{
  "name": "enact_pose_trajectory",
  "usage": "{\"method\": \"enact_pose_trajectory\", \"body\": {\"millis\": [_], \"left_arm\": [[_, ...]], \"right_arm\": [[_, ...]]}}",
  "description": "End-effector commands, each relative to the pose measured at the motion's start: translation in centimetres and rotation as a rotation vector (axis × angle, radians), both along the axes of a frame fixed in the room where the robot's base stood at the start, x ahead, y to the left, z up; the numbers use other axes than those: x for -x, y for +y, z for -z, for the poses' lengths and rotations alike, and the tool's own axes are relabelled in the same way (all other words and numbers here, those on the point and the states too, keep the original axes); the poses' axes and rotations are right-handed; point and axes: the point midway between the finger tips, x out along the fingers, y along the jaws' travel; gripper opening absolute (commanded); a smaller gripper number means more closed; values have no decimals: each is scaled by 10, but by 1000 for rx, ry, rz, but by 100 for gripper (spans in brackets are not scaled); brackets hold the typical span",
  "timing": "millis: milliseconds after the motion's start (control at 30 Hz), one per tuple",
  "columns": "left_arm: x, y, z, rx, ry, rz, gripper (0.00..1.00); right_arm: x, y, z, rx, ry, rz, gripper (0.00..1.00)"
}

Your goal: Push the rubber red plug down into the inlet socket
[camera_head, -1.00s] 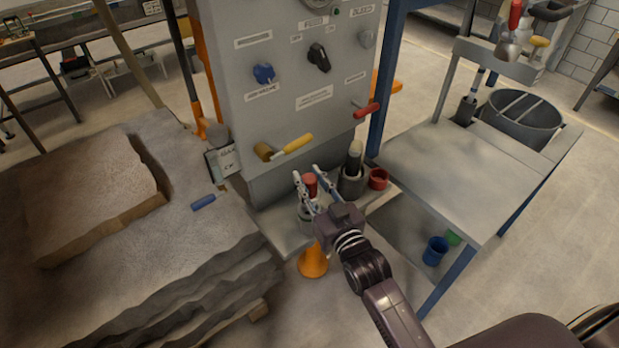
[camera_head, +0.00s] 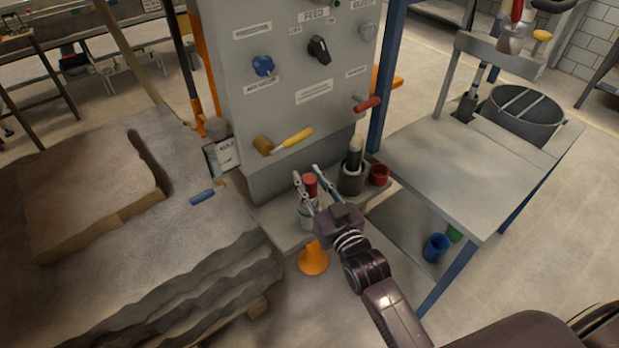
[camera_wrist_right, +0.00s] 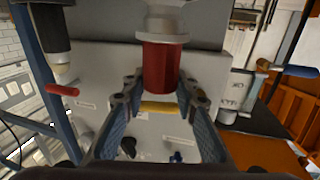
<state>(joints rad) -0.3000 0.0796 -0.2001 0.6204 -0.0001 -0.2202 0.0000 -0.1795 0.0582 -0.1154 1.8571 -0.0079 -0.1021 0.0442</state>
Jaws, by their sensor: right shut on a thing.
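The red plug (camera_head: 311,180) stands upright at the top of the pale grey inlet socket (camera_head: 308,214), on the ledge at the foot of the grey panel. My right gripper (camera_head: 306,173) has a finger on each side of the plug and is shut on it. In the right wrist view the plug (camera_wrist_right: 162,65) lies between the fingertips, with the pale socket (camera_wrist_right: 165,22) against its far end. How deep the plug sits in the socket cannot be told. My left gripper is not in view.
A dark cylinder in a grey holder (camera_head: 351,180) and a red cup (camera_head: 379,175) stand right of the plug. A yellow-handled lever (camera_head: 290,141) juts from the panel (camera_head: 225,90) above. The sandbed (camera_head: 180,235) lies left, a grey table (camera_head: 440,170) right.

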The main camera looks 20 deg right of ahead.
Motion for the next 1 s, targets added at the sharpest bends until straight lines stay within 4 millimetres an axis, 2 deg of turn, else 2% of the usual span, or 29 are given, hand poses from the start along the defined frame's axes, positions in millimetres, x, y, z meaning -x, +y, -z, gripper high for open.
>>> {"method": "enact_pose_trajectory", "body": {"millis": [1000], "left_arm": [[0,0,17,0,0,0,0]], "right_arm": [[0,0,25,0,-2,0,0]]}}
